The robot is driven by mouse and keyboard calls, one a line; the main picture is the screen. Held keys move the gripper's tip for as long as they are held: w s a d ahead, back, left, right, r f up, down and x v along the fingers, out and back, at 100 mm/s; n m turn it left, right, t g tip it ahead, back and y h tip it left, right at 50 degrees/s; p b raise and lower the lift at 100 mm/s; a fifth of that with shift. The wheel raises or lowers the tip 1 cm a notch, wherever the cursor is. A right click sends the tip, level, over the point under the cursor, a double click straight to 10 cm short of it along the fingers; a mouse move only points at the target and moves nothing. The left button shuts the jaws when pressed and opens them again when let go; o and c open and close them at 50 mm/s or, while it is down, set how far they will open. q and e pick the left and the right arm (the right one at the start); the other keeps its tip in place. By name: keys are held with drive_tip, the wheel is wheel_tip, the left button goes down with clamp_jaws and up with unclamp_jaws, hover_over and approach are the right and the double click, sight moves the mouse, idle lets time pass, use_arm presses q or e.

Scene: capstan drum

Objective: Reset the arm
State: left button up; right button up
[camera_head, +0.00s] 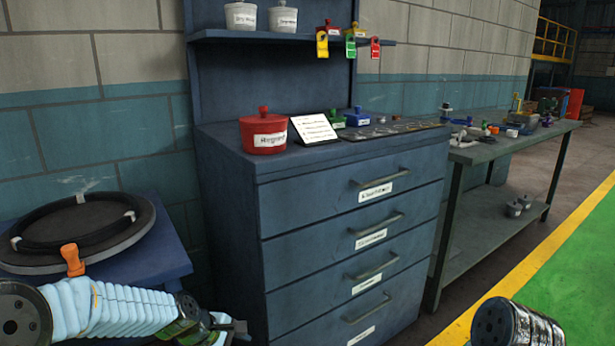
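My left arm (105,308), in a pale blue ribbed sleeve, reaches in from the lower left. Its dark gripper end (228,328) is low in front of the blue drawer cabinet's left side; its fingers are too small and partly cut off to tell open from shut. I cannot see anything clearly held. Part of my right arm (515,323) shows at the bottom right, over the floor; its gripper is out of the picture.
The blue cabinet (345,190) has several shut drawers; a red lidded pot (263,133) and a white card (314,129) stand on top. A round black coil (78,225) lies on a low blue table at left. A cluttered workbench (505,146) stands right. Green floor (575,270) is clear.

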use_arm(q)
drive_tip(key=s+d+f+m+g, duration=0.1)
drive_tip(key=s+d+f+m, duration=0.1)
drive_tip(key=s+f+m, duration=0.4)
drive_tip(key=s+d+f+m+g, duration=0.2)
drive_tip(key=s+f+m, duration=0.4)
drive_tip(key=s+f, duration=1)
drive_tip(key=shift+s+d+f+y, duration=0.25)
drive_tip(key=shift+d+f+y, duration=0.15)
drive_tip(key=shift+d+f, duration=0.2)
